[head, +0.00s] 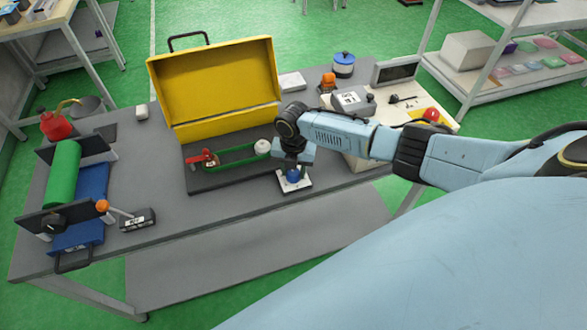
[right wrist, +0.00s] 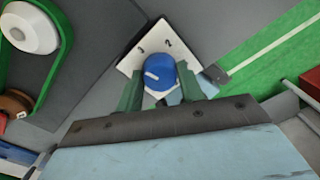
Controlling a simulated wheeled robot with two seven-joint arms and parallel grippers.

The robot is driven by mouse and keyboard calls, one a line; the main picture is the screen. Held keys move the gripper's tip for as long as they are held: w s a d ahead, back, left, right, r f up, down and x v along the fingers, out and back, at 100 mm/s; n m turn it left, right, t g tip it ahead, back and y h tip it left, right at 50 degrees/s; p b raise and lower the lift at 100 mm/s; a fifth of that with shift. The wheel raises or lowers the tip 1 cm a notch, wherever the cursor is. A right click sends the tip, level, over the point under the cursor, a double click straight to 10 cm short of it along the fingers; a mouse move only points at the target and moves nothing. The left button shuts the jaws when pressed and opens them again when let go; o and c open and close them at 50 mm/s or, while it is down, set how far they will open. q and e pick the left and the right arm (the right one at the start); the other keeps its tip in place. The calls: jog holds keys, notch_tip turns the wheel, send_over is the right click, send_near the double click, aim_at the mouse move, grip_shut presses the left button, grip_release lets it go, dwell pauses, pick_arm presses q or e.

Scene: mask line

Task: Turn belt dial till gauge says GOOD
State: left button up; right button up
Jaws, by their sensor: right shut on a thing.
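The blue belt dial (head: 293,176) sits on a small white plate (head: 305,184) near the table's front edge. My right gripper (head: 291,172) points down over it and is shut on the dial. In the right wrist view the dial (right wrist: 160,74) lies between the two green fingers (right wrist: 165,90), and its white pointer mark aims to the left. The plate carries small numerals; a "2" is readable. The green belt (head: 232,157) runs round a white pulley (head: 263,147) and a red-topped part (head: 208,157). No gauge reading is legible to me. My left gripper is not in view.
A grey labelled device (head: 352,101) and a red button (head: 432,115) are at the right. A green roller (head: 63,173) is at the far left.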

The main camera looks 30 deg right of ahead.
aim_at(293, 172)
dwell(0.3)
jog(key=o, duration=1)
jog(key=shift+r, duration=0.1)
notch_tip(293, 172, up, 13)
jog(key=p, duration=0.1)
jog(key=shift+r, duration=0.15)
